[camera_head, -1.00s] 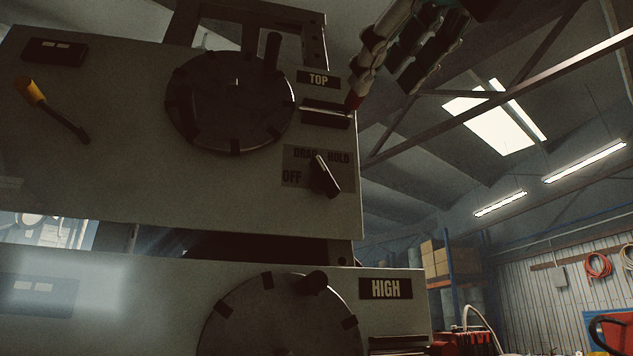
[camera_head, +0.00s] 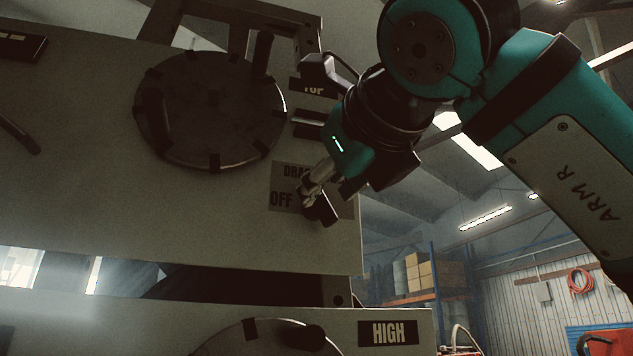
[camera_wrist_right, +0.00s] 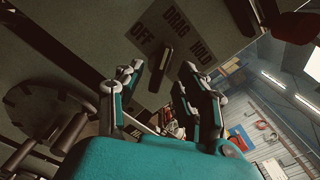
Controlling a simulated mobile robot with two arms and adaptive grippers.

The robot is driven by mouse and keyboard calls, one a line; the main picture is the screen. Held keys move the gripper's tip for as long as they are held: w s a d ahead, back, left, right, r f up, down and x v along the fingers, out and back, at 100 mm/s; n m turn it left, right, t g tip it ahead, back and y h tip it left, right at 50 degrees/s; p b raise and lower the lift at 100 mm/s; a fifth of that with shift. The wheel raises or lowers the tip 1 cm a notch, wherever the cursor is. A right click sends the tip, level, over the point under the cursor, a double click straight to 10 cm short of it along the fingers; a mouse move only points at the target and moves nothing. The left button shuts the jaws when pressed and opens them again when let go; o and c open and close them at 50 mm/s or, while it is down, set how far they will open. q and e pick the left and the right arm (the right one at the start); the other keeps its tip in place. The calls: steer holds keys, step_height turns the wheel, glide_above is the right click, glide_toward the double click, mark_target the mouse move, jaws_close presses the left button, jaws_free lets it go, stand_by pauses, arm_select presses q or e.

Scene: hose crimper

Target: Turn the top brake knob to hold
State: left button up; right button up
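The top brake knob (camera_head: 327,210) is a dark bar-shaped knob on the grey upper panel, beside a plate lettered OFF, DRAG and HOLD. In the head view my right gripper (camera_head: 314,188) is right at the knob and hides part of it and the HOLD lettering. In the right wrist view the knob (camera_wrist_right: 161,70) lies between the two spread fingers of the right gripper (camera_wrist_right: 162,72), with its pale-marked end toward DRAG (camera_wrist_right: 176,20). I see gaps beside the knob; contact cannot be told. My left gripper is not in view.
A round dark disc (camera_head: 210,110) with a peg handle (camera_head: 262,53) is left of the knob. The TOP label (camera_head: 312,88) is partly hidden by my right arm. A lower panel carries a HIGH label (camera_head: 387,333) and another disc (camera_head: 262,340).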

mark_target(324, 195)
steer(key=p+x, duration=0.1)
steer(key=x, duration=0.2)
steer(key=shift+w+a+r, duration=0.1)
steer(key=shift+w+r, duration=0.1)
steer(key=shift+w, duration=0.05)
steer(key=shift+w+a+f+p, duration=0.1)
steer(key=shift+w+a+p, duration=0.05)
steer(key=shift+w+p, duration=0.2)
steer(key=shift+w, duration=0.1)
jaws_close()
steer(key=shift+f+m+b, duration=0.15)
steer(key=shift+m+b, duration=1.75)
steer(key=shift+m, duration=0.3)
steer(key=m+b, duration=0.2)
steer(key=m, duration=0.2)
steer(key=shift+d, duration=0.2)
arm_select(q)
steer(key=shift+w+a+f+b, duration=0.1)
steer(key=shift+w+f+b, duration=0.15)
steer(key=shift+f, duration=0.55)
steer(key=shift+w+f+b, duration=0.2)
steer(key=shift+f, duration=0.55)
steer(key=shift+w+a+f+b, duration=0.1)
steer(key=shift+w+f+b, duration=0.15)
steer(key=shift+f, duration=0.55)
arm_select(e)
steer(key=shift+m, duration=1.7)
